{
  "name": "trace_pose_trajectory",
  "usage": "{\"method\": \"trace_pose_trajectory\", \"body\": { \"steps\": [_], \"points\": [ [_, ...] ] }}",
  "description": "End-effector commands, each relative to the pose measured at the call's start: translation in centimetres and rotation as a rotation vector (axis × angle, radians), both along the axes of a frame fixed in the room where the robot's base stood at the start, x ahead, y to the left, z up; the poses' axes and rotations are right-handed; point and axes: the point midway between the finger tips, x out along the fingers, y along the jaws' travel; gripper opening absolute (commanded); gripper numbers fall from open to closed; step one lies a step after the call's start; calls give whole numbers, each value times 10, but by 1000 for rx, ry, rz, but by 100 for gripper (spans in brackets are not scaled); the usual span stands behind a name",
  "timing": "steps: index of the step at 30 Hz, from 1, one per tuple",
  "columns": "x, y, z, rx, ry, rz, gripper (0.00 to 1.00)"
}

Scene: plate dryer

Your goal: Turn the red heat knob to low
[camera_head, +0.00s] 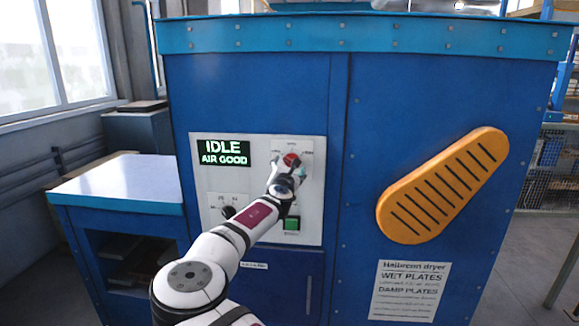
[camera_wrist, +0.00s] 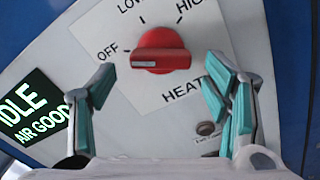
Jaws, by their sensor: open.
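The red heat knob (camera_wrist: 161,52) sits on a white plate with the words OFF, LOW, HIGH and HEAT around it. Its white mark is at its left end, on the OFF side. LOW is above it, partly cut off by the top edge of the wrist view. The knob also shows in the head view (camera_head: 291,159), just above my gripper (camera_head: 286,174). In the wrist view my gripper (camera_wrist: 160,78) is open, with one teal finger on each side of the knob. Clear gaps show between the fingers and the knob in that picture; the depth gap is hard to tell.
The control panel (camera_head: 208,180) is on the blue dryer (camera_head: 250,95). Its display (camera_head: 223,153) reads IDLE and AIR GOOD. A black knob (camera_head: 229,212) and a green button (camera_head: 292,223) are lower on the panel. An orange slotted cover (camera_head: 440,188) is at the right.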

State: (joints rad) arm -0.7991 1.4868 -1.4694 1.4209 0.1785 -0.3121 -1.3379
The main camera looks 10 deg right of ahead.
Motion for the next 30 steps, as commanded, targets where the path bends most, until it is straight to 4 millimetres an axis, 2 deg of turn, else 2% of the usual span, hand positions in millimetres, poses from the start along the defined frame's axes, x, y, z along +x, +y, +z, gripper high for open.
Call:
{"method": "trace_pose_trajectory", "body": {
  "steps": [3,7,18,19,20,25,30],
  "points": [
    [16,-5,-1,1,0,0,70],
    [26,-8,0,0,0,0,70],
    [30,-10,0,0,0,-1,70],
    [30,-10,0,0,0,-1,68],
    [30,-10,0,0,0,-1,61],
    [30,-10,0,0,0,-1,22],
    [30,-10,0,3,0,-1,22]
  ]
}}
